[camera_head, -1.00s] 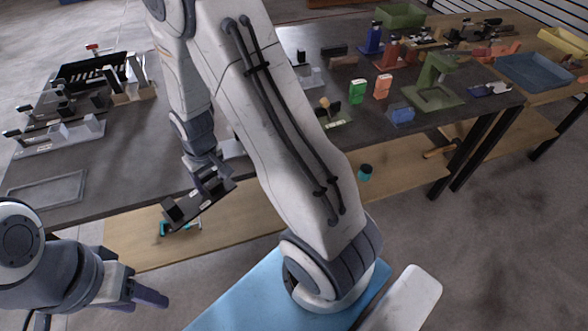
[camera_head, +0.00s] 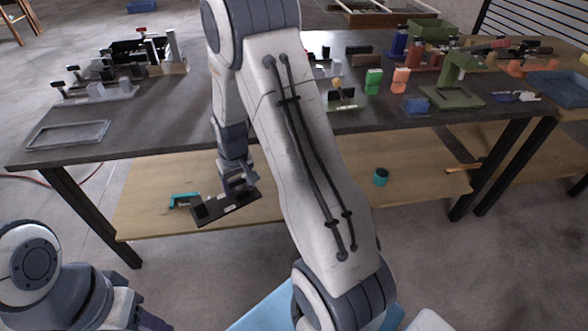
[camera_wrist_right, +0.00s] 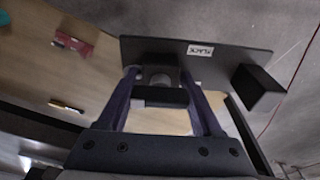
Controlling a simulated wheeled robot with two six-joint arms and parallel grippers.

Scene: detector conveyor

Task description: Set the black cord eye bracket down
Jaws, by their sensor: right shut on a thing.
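The black cord eye bracket (camera_head: 213,212) is a dark flat plate with raised end blocks. It hangs slightly tilted in my right gripper (camera_head: 240,183), in front of the dark table's front edge and above the lower shelf in the picture. In the right wrist view, the bracket (camera_wrist_right: 225,62) carries a small white label and an angled block at its right end. The right gripper's fingers (camera_wrist_right: 163,97) are shut on its middle part. My left gripper (camera_head: 150,321) shows only partly at the bottom left, cut by the frame edge, and is away from the bracket.
The dark table (camera_head: 165,125) holds an empty grey tray frame (camera_head: 66,134) at left, with fixtures behind it. Coloured parts and a green stand (camera_head: 452,88) are at right. The wooden shelf (camera_head: 150,185) below holds a teal item (camera_head: 184,200) and a teal cylinder (camera_head: 380,177).

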